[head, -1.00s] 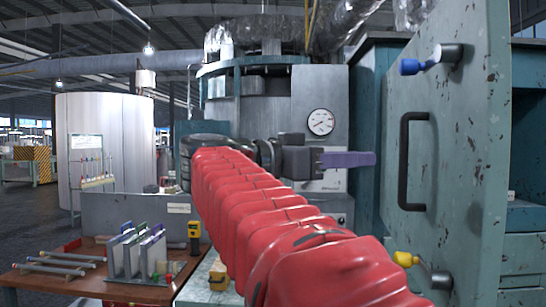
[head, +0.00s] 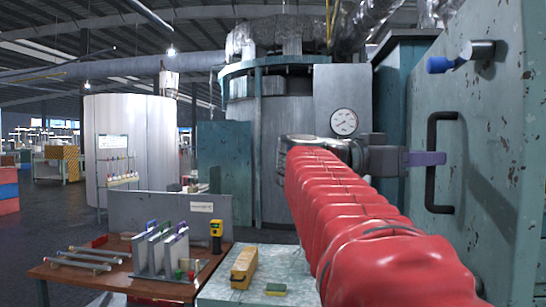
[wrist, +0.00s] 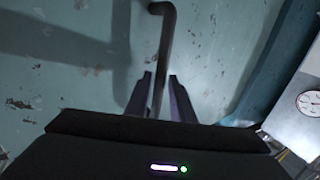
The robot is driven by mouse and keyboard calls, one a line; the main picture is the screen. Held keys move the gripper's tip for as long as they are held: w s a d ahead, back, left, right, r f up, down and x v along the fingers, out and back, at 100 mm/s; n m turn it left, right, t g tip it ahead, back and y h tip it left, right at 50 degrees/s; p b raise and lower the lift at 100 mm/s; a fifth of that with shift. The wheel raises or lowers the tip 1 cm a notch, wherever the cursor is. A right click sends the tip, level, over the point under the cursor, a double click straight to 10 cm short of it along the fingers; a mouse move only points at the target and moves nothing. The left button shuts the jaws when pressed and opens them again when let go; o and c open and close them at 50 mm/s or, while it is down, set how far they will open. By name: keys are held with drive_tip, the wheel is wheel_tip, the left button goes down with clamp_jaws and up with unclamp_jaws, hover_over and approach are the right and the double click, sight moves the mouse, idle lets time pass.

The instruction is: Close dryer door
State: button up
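The dryer door (head: 490,130) is a worn teal panel standing open at the right of the head view. Its black bar handle (head: 432,165) is upright, and it also shows in the wrist view (wrist: 166,40). My gripper (head: 440,158) reaches the handle at about its mid-height, with its purple fingers level. In the wrist view my gripper (wrist: 161,76) has one finger on each side of the handle, with narrow gaps showing, so it looks open around the bar. The dryer body (head: 340,95), grey with a round gauge, stands behind my red-sleeved arm.
A blue-tipped latch (head: 455,60) sticks out from the door above the handle. A wooden bench (head: 120,280) with glass tubes and a rack stands at the lower left.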

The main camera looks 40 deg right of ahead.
drive_tip(key=shift+x, duration=1)
drive_tip(key=shift+c, duration=0.2)
clamp_jaws()
